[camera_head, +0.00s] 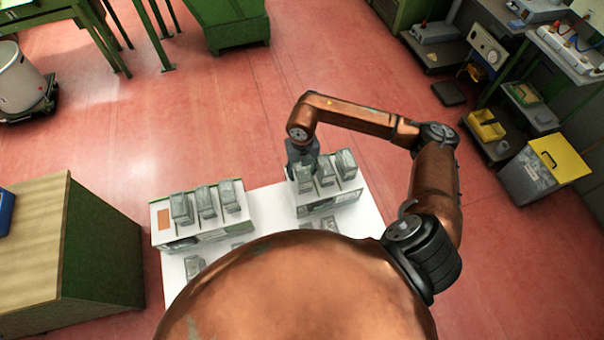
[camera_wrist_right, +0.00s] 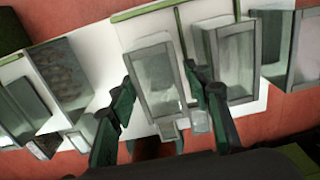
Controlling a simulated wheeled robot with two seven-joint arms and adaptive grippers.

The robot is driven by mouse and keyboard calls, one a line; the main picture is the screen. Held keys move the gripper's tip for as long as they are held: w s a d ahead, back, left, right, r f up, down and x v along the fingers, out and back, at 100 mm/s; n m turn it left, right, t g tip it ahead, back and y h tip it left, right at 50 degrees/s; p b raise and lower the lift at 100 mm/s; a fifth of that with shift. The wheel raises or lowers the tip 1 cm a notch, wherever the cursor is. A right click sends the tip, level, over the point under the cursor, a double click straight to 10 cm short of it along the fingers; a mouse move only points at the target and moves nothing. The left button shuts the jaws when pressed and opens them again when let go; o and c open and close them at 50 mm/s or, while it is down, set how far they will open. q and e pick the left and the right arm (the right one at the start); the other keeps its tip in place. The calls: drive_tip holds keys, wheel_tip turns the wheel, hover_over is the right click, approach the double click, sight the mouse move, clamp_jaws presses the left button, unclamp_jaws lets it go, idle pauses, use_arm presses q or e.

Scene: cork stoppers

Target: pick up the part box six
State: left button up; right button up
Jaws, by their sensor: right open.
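Grey translucent part boxes stand in two groups of three on white racks, and no number is legible, so I cannot tell which is box six. On the right rack (camera_head: 340,201) are a left box (camera_head: 304,182), a middle box (camera_head: 325,172) and a right box (camera_head: 346,164). My right gripper (camera_head: 302,161) is over the left end of this row, pointing down. In the wrist view its open fingers (camera_wrist_right: 160,77) lie on either side of one grey box (camera_wrist_right: 154,68); contact cannot be told. My left gripper is not in view.
The left rack (camera_head: 205,232) holds three similar boxes, with more boxes (camera_head: 194,266) low on the white table (camera_head: 262,207). My copper body hides the table's front. A wooden-topped green cabinet (camera_head: 100,245) stands left. A yellow-lidded bin (camera_head: 545,172) and shelves are right.

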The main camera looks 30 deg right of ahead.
wheel_tip(320, 180, down, 2)
drive_tip(key=shift+f, duration=0.3)
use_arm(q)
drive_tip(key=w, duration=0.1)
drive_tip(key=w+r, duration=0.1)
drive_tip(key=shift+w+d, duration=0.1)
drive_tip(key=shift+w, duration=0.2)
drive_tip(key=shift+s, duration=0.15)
use_arm(e)
drive_tip(key=shift+c, duration=0.5)
drive_tip(key=c, duration=0.9)
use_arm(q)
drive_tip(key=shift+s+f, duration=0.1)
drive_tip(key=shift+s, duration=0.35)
use_arm(e)
drive_tip(key=shift+c, duration=0.2)
drive_tip(key=shift+r, duration=0.1)
